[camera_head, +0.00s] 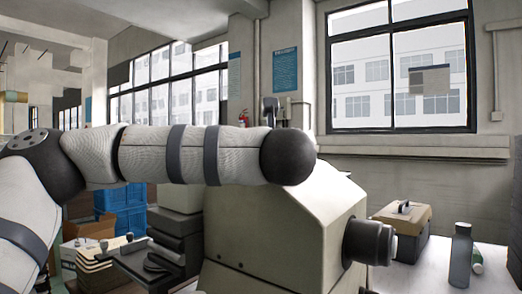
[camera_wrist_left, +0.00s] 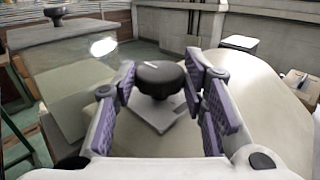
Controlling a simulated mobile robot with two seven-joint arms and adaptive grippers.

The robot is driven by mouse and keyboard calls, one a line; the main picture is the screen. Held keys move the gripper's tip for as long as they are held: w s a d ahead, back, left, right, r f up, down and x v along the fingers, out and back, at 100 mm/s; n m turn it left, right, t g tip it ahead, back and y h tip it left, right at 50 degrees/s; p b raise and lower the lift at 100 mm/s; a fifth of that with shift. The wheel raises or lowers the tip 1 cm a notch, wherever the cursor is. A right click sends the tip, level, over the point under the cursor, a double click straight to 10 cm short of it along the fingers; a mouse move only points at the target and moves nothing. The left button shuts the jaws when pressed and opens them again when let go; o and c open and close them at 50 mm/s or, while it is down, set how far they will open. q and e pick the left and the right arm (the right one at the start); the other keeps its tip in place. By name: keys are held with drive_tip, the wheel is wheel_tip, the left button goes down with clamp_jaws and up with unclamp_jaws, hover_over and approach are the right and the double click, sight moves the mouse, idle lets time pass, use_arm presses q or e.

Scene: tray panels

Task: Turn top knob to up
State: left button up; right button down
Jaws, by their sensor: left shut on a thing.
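In the left wrist view, the top knob (camera_wrist_left: 160,78) is a round black knob above a pale square plate (camera_wrist_left: 168,117) on a beige machine top. My left gripper (camera_wrist_left: 158,82) has its purple-padded fingers on both sides of the knob and is shut on it. The knob's pointer mark cannot be made out. In the head view, my left arm crosses in front of the beige machine (camera_head: 290,235) and its gripper is hidden. A black cylindrical part (camera_head: 369,242) sticks out of the machine's right side. My right gripper is in neither view.
A toolbox (camera_head: 400,222) and a grey bottle (camera_head: 461,255) stand on the white table to the right. Blue crates (camera_head: 122,205) stand at the back left. The left wrist view shows a second box with a black knob (camera_wrist_left: 57,14).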

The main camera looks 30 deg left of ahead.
use_arm(q)
drive_tip(key=o, duration=1.1)
drive_tip(key=shift+o, duration=0.2)
drive_tip(key=v, duration=1.2)
